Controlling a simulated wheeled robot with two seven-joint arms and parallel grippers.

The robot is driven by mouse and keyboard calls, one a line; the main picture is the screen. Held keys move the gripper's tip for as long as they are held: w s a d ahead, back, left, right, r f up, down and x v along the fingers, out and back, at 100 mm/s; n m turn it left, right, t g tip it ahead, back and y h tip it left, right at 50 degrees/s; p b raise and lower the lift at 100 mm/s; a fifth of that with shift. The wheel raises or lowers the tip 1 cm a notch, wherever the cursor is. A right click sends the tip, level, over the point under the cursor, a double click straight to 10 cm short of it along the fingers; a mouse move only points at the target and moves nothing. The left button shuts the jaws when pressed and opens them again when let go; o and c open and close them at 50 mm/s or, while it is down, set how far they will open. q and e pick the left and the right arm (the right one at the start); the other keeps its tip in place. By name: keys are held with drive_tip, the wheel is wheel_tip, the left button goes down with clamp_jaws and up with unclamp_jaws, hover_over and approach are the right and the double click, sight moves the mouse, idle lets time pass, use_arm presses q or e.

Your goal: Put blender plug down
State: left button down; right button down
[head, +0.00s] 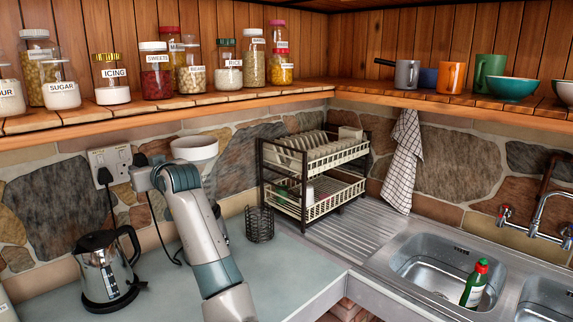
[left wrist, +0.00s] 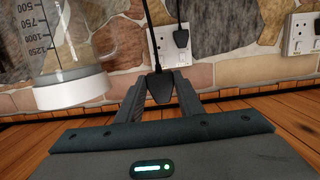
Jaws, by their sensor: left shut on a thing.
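My left gripper (left wrist: 160,92) is shut on a black plug (left wrist: 161,85), which sits between its fingertips with its cord running up in the left wrist view. In the head view the left gripper (head: 142,177) is beside the wall sockets, small and partly hidden by its own wrist. The blender (head: 194,148) stands behind my left arm, with only its pale top clearly showing; its clear jug with a scale (left wrist: 68,35) is at the left of the left wrist view. My right gripper is not in view.
White wall sockets (head: 110,157) are close by; another plug (left wrist: 181,37) is in a socket. A kettle (head: 106,270) stands at the left of the counter (head: 295,275). A wire holder (head: 259,225) and dish rack (head: 312,170) stand right of my arm. The jar shelf (head: 215,105) overhangs.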

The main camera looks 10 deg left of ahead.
use_arm(q)
drive_tip(key=s+d+f+m+t+h+b, duration=0.1)
drive_tip(key=s+d+f, duration=0.1)
drive_tip(key=s+f, duration=0.35)
drive_tip(key=s+d+f+m+t+h+b, duration=0.1)
drive_tip(key=s+d+f+m+t+h, duration=0.15)
drive_tip(key=f, duration=0.55)
drive_tip(key=s+d+f+m+t+h+b, duration=0.1)
drive_tip(key=s+d+f+m+h, duration=0.2)
drive_tip(key=s+d+f, duration=0.3)
drive_tip(key=s+d+f+m+t+h+b, duration=0.1)
drive_tip(key=s+d+f+m+h, duration=0.2)
drive_tip(key=s+d+f+h, duration=0.3)
drive_tip(key=s+d+f, duration=0.1)
drive_tip(key=s+d, duration=0.3)
drive_tip(key=d, duration=0.4)
drive_tip(key=shift+s+d, duration=0.3)
drive_tip(key=shift+s, duration=0.1)
drive_tip(key=shift+f+m+t, duration=0.1)
drive_tip(key=shift+m+t, duration=0.15)
